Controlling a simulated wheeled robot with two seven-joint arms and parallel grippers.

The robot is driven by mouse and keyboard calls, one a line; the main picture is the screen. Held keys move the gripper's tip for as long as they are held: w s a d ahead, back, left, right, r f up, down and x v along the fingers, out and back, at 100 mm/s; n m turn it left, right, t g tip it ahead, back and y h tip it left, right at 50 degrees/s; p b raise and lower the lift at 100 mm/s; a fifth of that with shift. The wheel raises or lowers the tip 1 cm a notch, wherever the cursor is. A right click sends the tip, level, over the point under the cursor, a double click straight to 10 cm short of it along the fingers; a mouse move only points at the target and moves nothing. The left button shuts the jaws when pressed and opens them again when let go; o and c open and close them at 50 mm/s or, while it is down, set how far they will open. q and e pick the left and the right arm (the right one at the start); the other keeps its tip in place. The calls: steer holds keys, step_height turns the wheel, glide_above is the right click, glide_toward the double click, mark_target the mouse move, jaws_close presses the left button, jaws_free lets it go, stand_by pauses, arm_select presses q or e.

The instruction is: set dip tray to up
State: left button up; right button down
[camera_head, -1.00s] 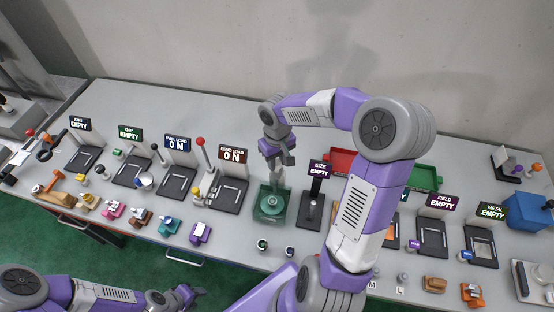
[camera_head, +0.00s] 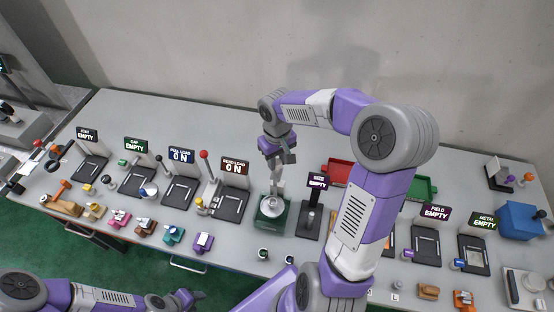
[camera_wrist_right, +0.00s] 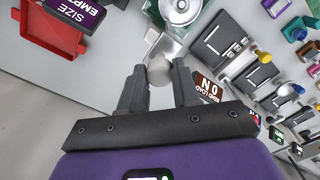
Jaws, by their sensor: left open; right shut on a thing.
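The dip station is a dark green tank (camera_head: 271,228) at the middle of the bench. Its round metal dip tray (camera_head: 267,209) shows at the top of the tank, and it also shows at the top of the right wrist view (camera_wrist_right: 180,8). A pale handle rises behind the tray, ending in a round grey knob (camera_wrist_right: 158,70). My right gripper (camera_head: 277,164) is above the back of the tank, shut on this knob, with a finger on each side. My left gripper (camera_head: 187,298) is open and empty at the lower edge of the head view, in front of the bench.
A stand with a SIZE EMPTY sign (camera_head: 317,181) is just right of the tank. The BEND LOAD station (camera_head: 234,169) with its red-knobbed lever is to the left. Red (camera_head: 338,171) and green (camera_head: 426,189) bins lie behind my right arm. The back left of the bench is clear.

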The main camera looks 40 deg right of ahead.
steer(key=shift+w+r, duration=0.15)
steer(key=shift+r, duration=0.05)
steer(key=c, duration=1.2)
jaws_free()
steer(key=o, duration=0.4)
step_height(320, 180, up, 8)
steer(key=shift+f, duration=0.25)
